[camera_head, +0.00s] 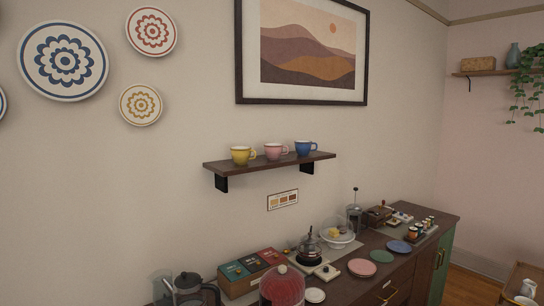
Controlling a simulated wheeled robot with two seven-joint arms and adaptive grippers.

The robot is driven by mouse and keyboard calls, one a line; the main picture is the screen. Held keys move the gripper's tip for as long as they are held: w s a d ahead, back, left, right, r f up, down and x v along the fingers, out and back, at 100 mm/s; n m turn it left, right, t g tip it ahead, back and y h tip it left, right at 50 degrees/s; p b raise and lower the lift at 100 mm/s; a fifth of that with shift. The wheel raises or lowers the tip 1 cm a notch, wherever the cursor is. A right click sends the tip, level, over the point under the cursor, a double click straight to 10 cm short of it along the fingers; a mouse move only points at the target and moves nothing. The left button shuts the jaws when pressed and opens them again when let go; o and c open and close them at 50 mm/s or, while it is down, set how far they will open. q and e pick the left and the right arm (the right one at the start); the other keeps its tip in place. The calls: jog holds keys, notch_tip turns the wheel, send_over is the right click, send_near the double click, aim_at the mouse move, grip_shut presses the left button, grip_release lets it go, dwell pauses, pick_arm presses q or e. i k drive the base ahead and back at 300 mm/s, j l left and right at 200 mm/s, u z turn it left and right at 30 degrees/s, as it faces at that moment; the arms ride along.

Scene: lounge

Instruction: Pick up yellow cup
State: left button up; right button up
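The yellow cup (241,155) stands upright at the left end of a dark wooden wall shelf (226,167). Its handle points to the right. A pink cup (274,151) stands to its right, and a blue cup (304,148) is further right on the same shelf. Neither of my grippers shows in the head view, so nothing is seen touching the cups.
Below the shelf, a sideboard (345,291) holds tea boxes (252,271), a kettle (311,247), a glass press (188,288) and several small plates. A framed picture (304,48) hangs above. The wall space between is clear.

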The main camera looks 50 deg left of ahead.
aim_at(240, 155)
jog(key=i, duration=1)
jog(key=i+l+u, duration=0.1)
jog(key=i, duration=0.9)
jog(key=i+u, duration=0.25)
jog(key=u, duration=0.2)
jog(key=i+u, duration=0.25)
jog(key=u, duration=0.15)
jog(key=i+l+u, duration=0.2)
jog(key=u, duration=0.25)
jog(key=i+l+u, duration=0.25)
jog(key=u, duration=0.2)
